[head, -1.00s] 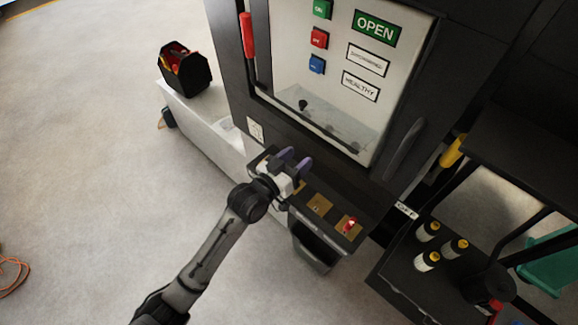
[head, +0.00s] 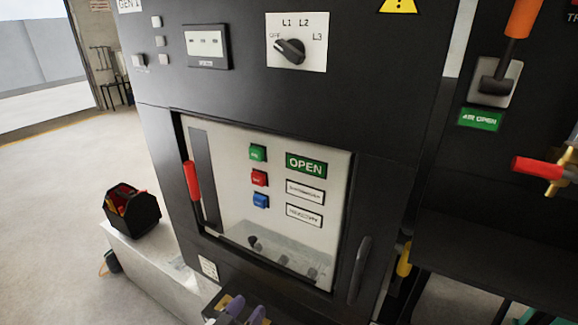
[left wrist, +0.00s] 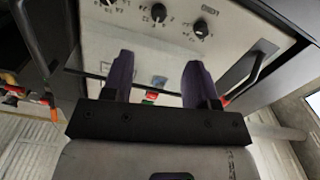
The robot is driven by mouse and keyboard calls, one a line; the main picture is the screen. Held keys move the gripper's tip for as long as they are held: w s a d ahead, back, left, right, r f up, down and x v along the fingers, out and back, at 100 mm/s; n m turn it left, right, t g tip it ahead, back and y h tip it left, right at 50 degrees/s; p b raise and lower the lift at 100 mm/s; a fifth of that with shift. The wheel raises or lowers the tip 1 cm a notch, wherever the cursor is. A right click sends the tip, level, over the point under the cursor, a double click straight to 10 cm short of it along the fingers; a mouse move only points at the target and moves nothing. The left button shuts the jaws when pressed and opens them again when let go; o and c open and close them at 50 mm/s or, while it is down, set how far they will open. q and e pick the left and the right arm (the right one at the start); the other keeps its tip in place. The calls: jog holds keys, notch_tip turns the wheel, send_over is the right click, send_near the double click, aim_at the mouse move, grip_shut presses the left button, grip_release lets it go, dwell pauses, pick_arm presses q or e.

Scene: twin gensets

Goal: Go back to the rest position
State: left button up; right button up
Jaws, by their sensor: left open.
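My left gripper (head: 245,312) shows only as two purple fingertips at the bottom edge of the head view, in front of the cabinet's lower ledge. In the left wrist view the two purple fingers of the left gripper (left wrist: 159,84) stand apart with nothing between them. They point toward a pale panel (left wrist: 215,25) with black knobs. Most of my left arm is outside the head view. My right gripper is in neither view.
A dark cabinet (head: 350,100) with a windowed door, red handle (head: 192,182) and selector knob (head: 290,50) fills the middle. A black toolbox (head: 133,212) sits on a white plinth at left. A red lever (head: 538,168) juts out at right. Open floor (head: 50,200) lies left.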

pick_arm(q)
jog(key=s+a+f+g+y+p, duration=0.2)
jog(key=s+a+g+p, duration=0.1)
jog(key=s, duration=0.8)
jog(key=s+a+f+g+y+p, duration=0.2)
jog(key=s+g, duration=0.3)
jog(key=s, duration=0.6)
jog(key=s+a+f+n+g+y+p, duration=0.1)
jog(key=s+a+f+g+y+p, duration=0.1)
jog(key=s, duration=0.9)
jog(key=a+g+y+p, duration=0.1)
jog(key=a+g+p, duration=0.1)
jog(key=shift+s+a+y+p, duration=0.15)
jog(key=shift+s+y+p, duration=0.15)
jog(key=shift+p, duration=0.05)
jog(key=shift+f, duration=0.1)
jog(key=shift+w+f, duration=0.1)
